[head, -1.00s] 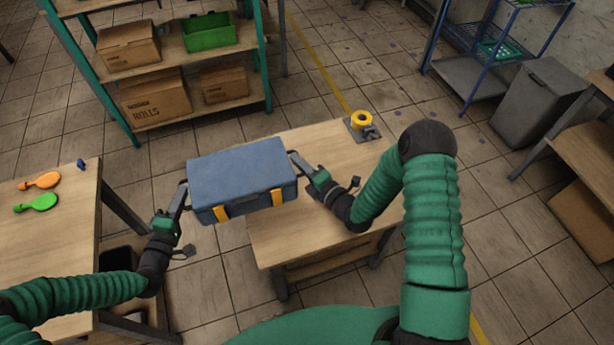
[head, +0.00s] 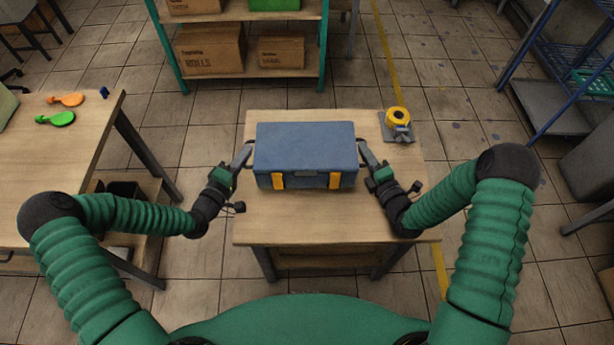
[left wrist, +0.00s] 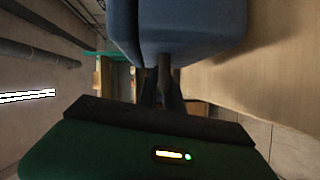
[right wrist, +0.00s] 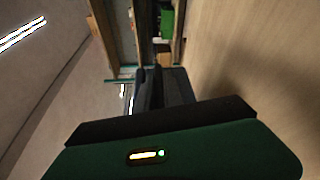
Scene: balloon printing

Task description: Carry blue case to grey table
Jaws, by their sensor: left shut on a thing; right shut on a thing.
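The blue case (head: 305,152) with two yellow latches is over the middle table (head: 300,222), which has a light wooden top and dark legs. The case is upright and level; I cannot tell if its bottom touches the top. My left gripper (head: 244,156) is shut on the handle at the case's left side. My right gripper (head: 365,153) is shut on the handle at its right side. In the left wrist view the case (left wrist: 195,30) fills the top, beyond the left fingers. In the right wrist view the grip is dark and unclear.
A tape dispenser with a yellow roll (head: 397,118) stands at the table's back right. A shelf with boxes (head: 210,52) stands behind. The table's front is bare.

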